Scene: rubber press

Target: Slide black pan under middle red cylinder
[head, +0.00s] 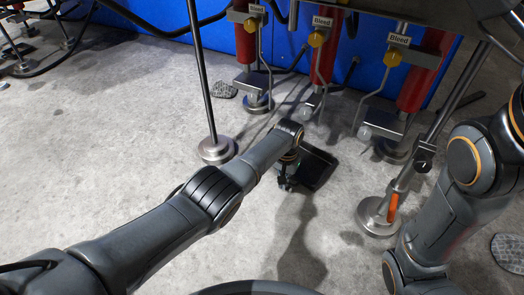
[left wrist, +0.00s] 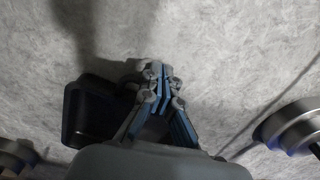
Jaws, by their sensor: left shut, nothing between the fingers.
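The black pan (head: 319,168) lies on the concrete floor, in front of the middle red cylinder (head: 328,55) of the press and apart from it. My left gripper (head: 286,184) points down at the pan's near left side, and the arm hides part of the pan. In the left wrist view, the black pan (left wrist: 88,112) shows at the left, beside and partly behind the left gripper's fingers (left wrist: 158,72). The fingers are shut together with nothing between them. Whether they touch the pan I cannot tell. My right arm shows at the right; its gripper is out of view.
Another red cylinder stands on the left (head: 245,42) and one on the right (head: 418,80). Metal posts with round feet stand left (head: 216,150) and right (head: 377,217) of the pan. Blue panels close off the back. The floor in front is clear.

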